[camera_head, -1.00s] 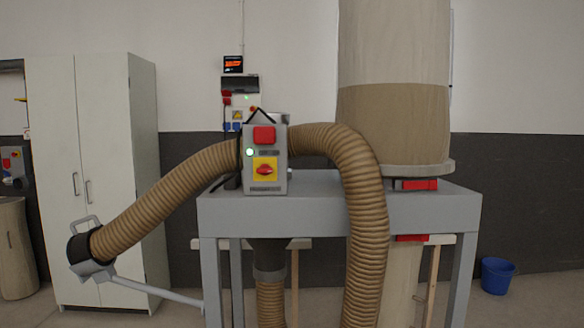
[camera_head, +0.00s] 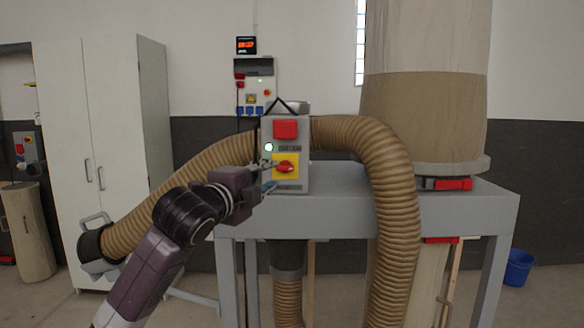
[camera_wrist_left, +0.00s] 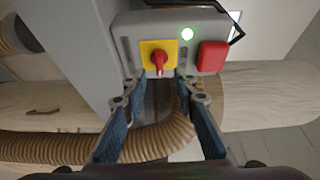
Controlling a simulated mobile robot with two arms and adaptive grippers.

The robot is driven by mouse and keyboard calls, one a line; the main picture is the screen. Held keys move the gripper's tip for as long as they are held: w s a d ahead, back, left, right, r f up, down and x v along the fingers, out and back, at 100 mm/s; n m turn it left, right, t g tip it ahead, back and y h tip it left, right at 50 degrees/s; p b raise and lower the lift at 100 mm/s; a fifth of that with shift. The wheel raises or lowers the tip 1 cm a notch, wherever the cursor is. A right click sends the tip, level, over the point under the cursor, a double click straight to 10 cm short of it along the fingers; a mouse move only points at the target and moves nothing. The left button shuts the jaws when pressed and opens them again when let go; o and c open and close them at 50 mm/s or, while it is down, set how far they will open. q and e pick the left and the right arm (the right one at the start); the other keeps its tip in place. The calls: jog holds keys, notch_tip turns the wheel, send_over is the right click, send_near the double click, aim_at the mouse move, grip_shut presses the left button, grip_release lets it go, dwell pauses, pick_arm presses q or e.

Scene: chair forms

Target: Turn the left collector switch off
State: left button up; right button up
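The collector switch is a red rotary knob (camera_head: 285,167) on a yellow plate, on the front of a grey control box (camera_head: 304,152) on the machine. A red block (camera_head: 285,129) sits above it, and a lamp (camera_head: 269,147) beside it glows pale green. In the left wrist view the red knob (camera_wrist_left: 159,59) stands between and just beyond the fingertips. My left gripper (camera_head: 269,176) is in front of the box at the knob's lower left; it shows open in the wrist view (camera_wrist_left: 156,86), with nothing between its fingers. My right gripper is not in view.
A ribbed tan hose (camera_head: 392,190) arches behind the box and down its right side. The grey frame (camera_head: 450,210) carries a large filter bag (camera_head: 425,110). A white cabinet (camera_head: 95,150) stands left; a blue bucket (camera_head: 518,268) stands right on open floor.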

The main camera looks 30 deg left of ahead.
aim_at(283, 170)
pick_arm(q)
jog(key=w, duration=0.2)
jog(key=w+p, duration=0.1)
jog(key=w, duration=0.1)
jog(key=w+a+p, duration=0.1)
jog(key=w, duration=0.1)
jog(key=shift+w, duration=0.3)
jog(key=shift+f, duration=0.1)
grip_shut()
